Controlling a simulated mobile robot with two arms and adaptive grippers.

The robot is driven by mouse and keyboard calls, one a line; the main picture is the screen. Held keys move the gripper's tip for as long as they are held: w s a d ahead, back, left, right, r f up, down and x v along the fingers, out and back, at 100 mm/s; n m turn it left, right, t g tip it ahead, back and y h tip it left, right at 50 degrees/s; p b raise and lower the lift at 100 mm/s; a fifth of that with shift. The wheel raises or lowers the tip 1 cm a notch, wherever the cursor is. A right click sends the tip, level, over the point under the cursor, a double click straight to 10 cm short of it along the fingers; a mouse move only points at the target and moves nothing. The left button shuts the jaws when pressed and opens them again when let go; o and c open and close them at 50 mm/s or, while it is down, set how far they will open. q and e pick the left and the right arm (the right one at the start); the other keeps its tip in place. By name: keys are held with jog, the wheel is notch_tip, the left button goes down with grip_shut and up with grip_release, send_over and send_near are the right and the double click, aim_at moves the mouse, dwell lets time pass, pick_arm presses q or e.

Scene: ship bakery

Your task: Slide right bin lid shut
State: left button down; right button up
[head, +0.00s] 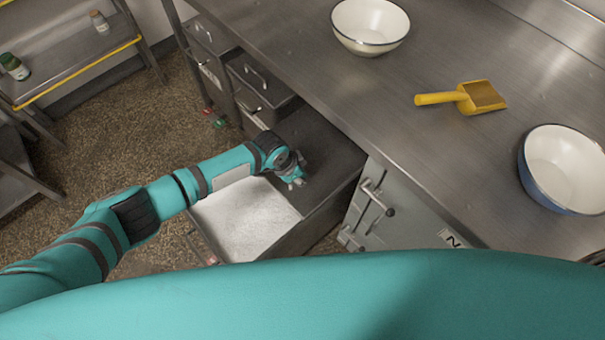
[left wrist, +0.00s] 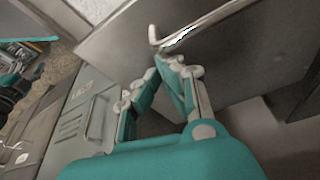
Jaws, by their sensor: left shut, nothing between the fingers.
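The right bin (head: 318,225) is pulled out below the counter, and white flour-like powder (head: 245,215) shows in its front part. Its dark grey lid (head: 325,145) covers the back part, so the bin is partly open. My left gripper (head: 295,182) is over the bin, at the lid's front edge. In the left wrist view the gripper's fingers (left wrist: 160,66) are closed together and empty. A pale metal handle (left wrist: 190,28) on a grey panel (left wrist: 235,55) is just beyond the fingertips; I cannot tell whether they touch it. My right gripper is not in view.
Closed lidded bins (head: 262,82) stand left of the open one. A grey cabinet (head: 375,215) with a latch is on its right.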

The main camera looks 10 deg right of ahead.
pick_arm(q)
jog(key=shift+s+a+r+p, duration=0.1)
jog(key=shift+s+a+p, duration=0.25)
jog(key=shift+a+p, duration=0.15)
jog(key=s+a+p, duration=0.4)
jog(key=s+a, duration=0.3)
jog(key=a, duration=0.2)
jog(key=s+a+p, duration=0.5)
jog(key=s+a, duration=0.2)
jog(key=a, duration=0.3)
jog(key=shift+a, duration=0.1)
